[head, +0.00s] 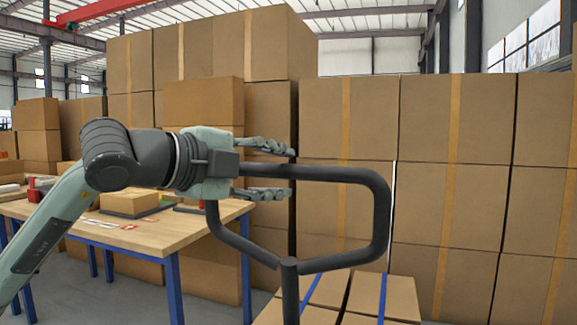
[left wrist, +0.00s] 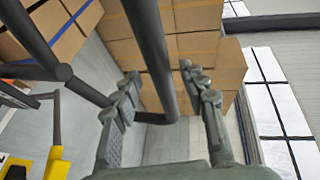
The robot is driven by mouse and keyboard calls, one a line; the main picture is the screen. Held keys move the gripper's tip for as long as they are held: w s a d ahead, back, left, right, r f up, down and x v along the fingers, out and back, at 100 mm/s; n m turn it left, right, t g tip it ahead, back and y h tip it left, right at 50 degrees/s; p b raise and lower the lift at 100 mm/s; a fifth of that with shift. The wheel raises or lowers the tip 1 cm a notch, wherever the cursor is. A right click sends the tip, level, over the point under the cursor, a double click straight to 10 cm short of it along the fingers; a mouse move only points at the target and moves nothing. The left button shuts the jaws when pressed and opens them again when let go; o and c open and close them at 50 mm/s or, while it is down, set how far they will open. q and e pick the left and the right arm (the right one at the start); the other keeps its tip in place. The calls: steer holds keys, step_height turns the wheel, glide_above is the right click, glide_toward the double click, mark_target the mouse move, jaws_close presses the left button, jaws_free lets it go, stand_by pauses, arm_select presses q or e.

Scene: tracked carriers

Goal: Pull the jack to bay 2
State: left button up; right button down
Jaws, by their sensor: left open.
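The jack shows as a dark looped handle (head: 383,215) on an upright shaft (head: 290,295); its body is out of the head view. My left gripper (head: 285,172) is open at the loop's upper left, with the top bar between its fingers in the picture. In the left wrist view the handle bar (left wrist: 150,50) also runs between the two open fingers (left wrist: 165,98). I cannot tell whether the fingers touch it. Cartons with blue straps (head: 387,293) stand low behind the shaft. My right gripper is not in view. I cannot make out bay 2.
A wooden table (head: 185,228) with blue legs stands at the left, bearing a small carton (head: 130,201). Tall carton stacks (head: 450,185) close off the back and right. A yellow and black object (left wrist: 55,155) is low at left in the wrist view. Bare grey floor (left wrist: 170,145) shows there too.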

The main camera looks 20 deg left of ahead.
arm_select(q)
steer(key=shift+x, duration=1.25)
jaws_close()
